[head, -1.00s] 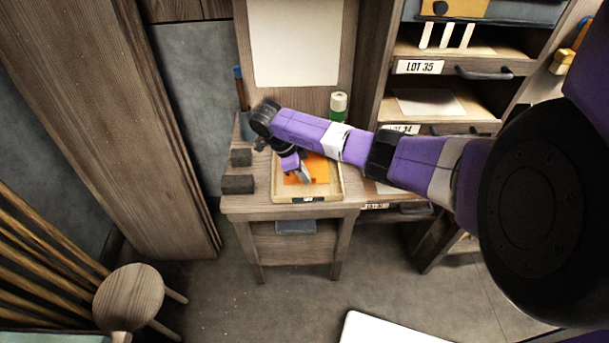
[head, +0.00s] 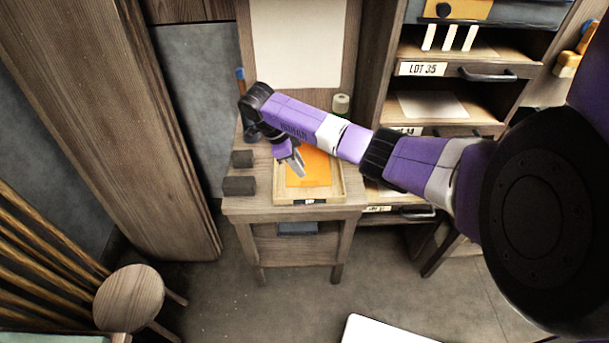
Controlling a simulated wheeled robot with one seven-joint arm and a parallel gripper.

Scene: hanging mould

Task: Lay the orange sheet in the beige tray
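The orange sheet (head: 317,171) lies flat inside the beige tray (head: 338,184), which sits on the small wooden desk. The sheet appears within the tray's rim, but its left and back parts are hidden behind my arm and gripper. My gripper (head: 300,171) points down over the left part of the tray and appears to be above the sheet. The gap between them is hard to judge. The two fingers overlap from this angle, so I cannot tell whether they are open or shut.
Two dark blocks (head: 240,185) stand on the desk left of the tray. A pale-topped cylinder (head: 341,102) stands behind my arm. A shelf unit with drawers (head: 480,73) is at the right. A round stool (head: 129,297) stands at the lower left.

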